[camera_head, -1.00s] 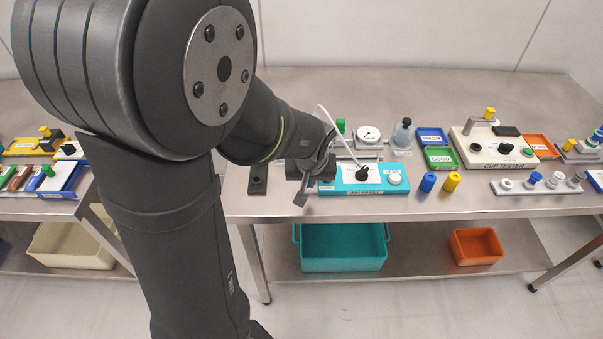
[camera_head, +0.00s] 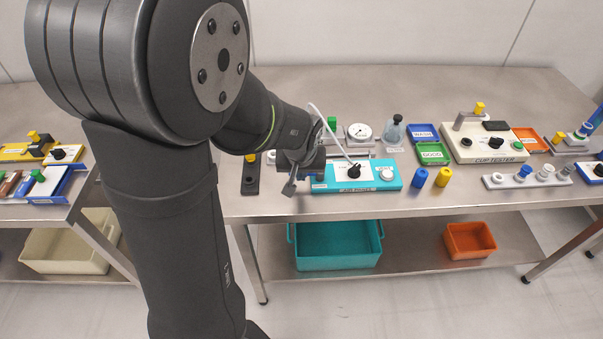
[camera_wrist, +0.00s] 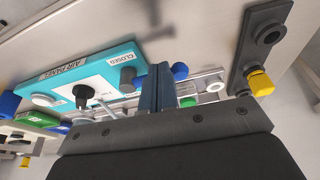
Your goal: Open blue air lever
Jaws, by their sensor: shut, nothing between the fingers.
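The teal air panel (camera_head: 390,181) lies on the steel bench, with a black knob (camera_head: 353,171) and a white round button (camera_head: 386,174). In the wrist view the panel (camera_wrist: 75,66) carries a CLOSED label (camera_wrist: 121,59). A blue rounded piece (camera_wrist: 180,70), possibly the air lever's end, shows just beside my fingers; its lower part is hidden behind them. A grey cylinder (camera_wrist: 128,77) stands on the other side. My gripper (camera_wrist: 158,72) is shut and empty, above the panel's CLOSED end. In the head view my gripper (camera_head: 290,187) is at the panel's left end and covers the lever area.
A black block with a yellow knob (camera_head: 250,158) lies left of my gripper. A gauge (camera_head: 359,133) and flask (camera_head: 394,131) stand behind the panel. Blue (camera_head: 420,177) and yellow (camera_head: 444,177) cylinders stand to its right. The bench's front edge is close.

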